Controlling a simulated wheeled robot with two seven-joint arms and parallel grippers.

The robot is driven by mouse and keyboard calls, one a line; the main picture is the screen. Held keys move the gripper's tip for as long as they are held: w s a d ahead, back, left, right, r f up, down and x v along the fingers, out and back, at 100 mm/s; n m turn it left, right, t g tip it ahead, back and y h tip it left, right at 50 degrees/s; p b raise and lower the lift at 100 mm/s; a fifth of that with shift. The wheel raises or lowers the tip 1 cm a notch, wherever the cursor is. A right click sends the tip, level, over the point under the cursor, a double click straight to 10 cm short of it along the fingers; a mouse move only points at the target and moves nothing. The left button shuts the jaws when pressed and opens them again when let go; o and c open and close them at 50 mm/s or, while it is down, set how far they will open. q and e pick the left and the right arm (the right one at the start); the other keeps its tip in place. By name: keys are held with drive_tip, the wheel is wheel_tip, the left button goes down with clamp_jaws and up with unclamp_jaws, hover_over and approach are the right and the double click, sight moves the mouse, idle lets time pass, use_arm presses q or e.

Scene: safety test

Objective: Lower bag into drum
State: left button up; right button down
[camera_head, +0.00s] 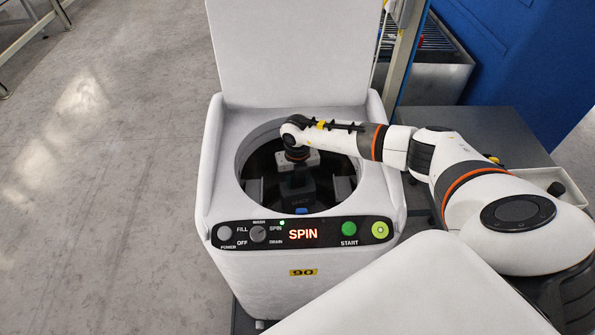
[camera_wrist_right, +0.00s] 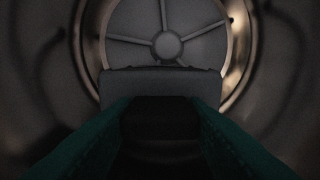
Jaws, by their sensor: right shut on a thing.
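The white washer-like machine (camera_head: 219,160) stands in front of me, with its lid (camera_head: 283,50) raised. Its round opening leads to the dark drum (camera_head: 255,165). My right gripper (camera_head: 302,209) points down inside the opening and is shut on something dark. I take it to be the bag, but its outline is lost in shadow. In the right wrist view, dark teal sides flank a black middle, with a grey block (camera_wrist_right: 160,84) ahead of them; I cannot tell which part is bag. The spoked drum bottom (camera_wrist_right: 167,43) lies beyond. My left gripper is out of view.
The control panel (camera_head: 303,234) on the front reads SPIN, with a green START button (camera_head: 349,229). A dark side table (camera_head: 480,140) and a white tray (camera_head: 552,183) stand at right. A blue cabinet (camera_head: 530,60) is behind. Floor at left is clear.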

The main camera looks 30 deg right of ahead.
drive_tip(key=c, duration=0.8)
unclamp_jaws()
drive_tip(key=shift+o, duration=0.2)
wheel_tip(320, 180, up, 12)
drive_tip(key=b, duration=0.1)
drive_tip(key=shift+r, duration=0.1)
